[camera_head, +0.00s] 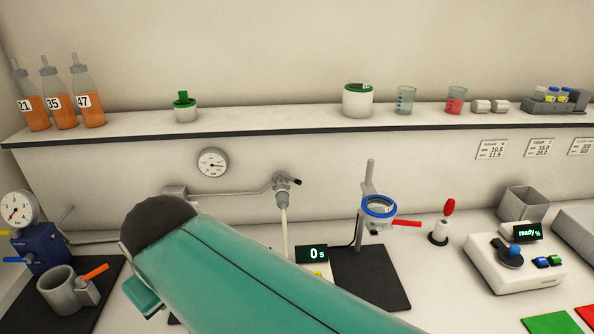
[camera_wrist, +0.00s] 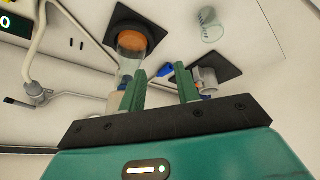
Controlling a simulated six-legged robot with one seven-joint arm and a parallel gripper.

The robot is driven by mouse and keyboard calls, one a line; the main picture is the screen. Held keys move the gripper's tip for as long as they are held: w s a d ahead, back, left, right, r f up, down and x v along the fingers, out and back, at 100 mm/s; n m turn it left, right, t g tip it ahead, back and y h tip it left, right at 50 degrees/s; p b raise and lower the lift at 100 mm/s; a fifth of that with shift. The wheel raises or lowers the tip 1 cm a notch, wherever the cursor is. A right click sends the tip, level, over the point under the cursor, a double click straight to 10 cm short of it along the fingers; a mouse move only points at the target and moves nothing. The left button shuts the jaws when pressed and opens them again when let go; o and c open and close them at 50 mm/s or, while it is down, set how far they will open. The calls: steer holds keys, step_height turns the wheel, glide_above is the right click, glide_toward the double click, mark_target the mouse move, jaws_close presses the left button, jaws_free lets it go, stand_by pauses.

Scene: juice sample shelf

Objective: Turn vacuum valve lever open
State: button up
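A small blue lever (camera_wrist: 165,71) shows in the wrist view between the tips of my gripper (camera_wrist: 160,75); I take it for the vacuum valve lever. The green fingers stand apart, one on each side of it in the picture, with no clear contact. A clear flask with orange contents (camera_wrist: 131,42) stands just beyond the left finger. A grey cylindrical vessel (camera_wrist: 207,76) is beside the right finger, partly hidden. In the head view my teal arm covers this area, so the lever and fingertips are hidden there.
A pipe with a valve (camera_head: 283,184) and a round gauge (camera_head: 212,163) are on the wall. A blue pump unit (camera_head: 42,248) and a grey mug (camera_head: 62,291) stand at left. A stand with a blue ring (camera_head: 379,206) is right of my arm. Bottles (camera_head: 60,100) line the shelf.

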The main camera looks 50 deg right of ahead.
steer(key=w+d+r+g+h, duration=0.2)
steer(key=w+d+r, duration=0.45)
steer(key=d, duration=0.25)
step_height(320, 180, up, 6)
steer(key=r+g, duration=0.1)
steer(key=g, duration=0.2)
glide_above(297, 180)
steer(key=a, duration=0.3)
steer(key=shift+m+y, duration=0.4)
steer(key=d+f, duration=0.1)
steer(key=f, duration=0.8)
steer(key=d+f, duration=0.1)
steer(key=f, duration=0.4)
steer(key=shift+d, duration=0.3)
steer(key=shift+r, duration=0.1)
jaws_close()
